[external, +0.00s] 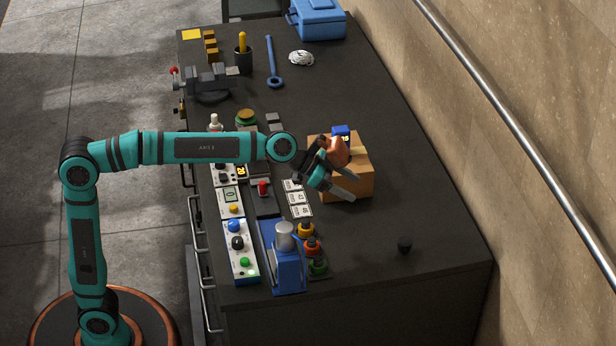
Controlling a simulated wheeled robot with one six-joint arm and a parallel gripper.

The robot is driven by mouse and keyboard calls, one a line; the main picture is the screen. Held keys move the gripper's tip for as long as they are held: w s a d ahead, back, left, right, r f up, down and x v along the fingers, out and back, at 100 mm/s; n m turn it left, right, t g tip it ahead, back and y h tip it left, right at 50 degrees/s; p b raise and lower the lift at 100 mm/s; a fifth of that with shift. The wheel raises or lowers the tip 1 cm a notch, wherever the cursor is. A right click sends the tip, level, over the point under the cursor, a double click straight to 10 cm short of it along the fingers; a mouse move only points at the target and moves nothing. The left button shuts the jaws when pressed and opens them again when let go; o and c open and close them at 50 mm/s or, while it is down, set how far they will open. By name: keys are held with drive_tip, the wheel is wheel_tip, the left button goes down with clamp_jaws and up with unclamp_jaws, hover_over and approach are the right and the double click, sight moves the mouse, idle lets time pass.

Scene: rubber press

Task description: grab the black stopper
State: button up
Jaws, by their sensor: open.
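The black stopper (404,245) is a small dark cylinder standing alone on the dark bench top, near its front right corner. My gripper (348,193) is open, its grey fingers pointing right and down. It hangs in front of the cardboard box in the picture, up and left of the stopper and well apart from it. Nothing shows between the fingers. The stopper is fully in view.
A cardboard box (358,180) with an orange-brown object (336,151) stands by my gripper. A blue press (287,262), coloured knobs (310,246) and control panels (238,250) line the left. A wall rail (520,130) runs right. The bench around the stopper is clear.

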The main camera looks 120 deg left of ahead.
wheel_tip(320, 180, down, 8)
drive_tip(key=r, duration=0.1)
approach(404, 241)
drive_tip(key=x, duration=0.2)
drive_tip(key=shift+w+a+f, duration=0.1)
drive_tip(key=shift+w+a, duration=0.1)
drive_tip(key=shift+w, duration=0.15)
drive_tip(key=shift+x, duration=2.65)
drive_tip(key=shift+d, duration=0.1)
drive_tip(key=c, duration=1.1)
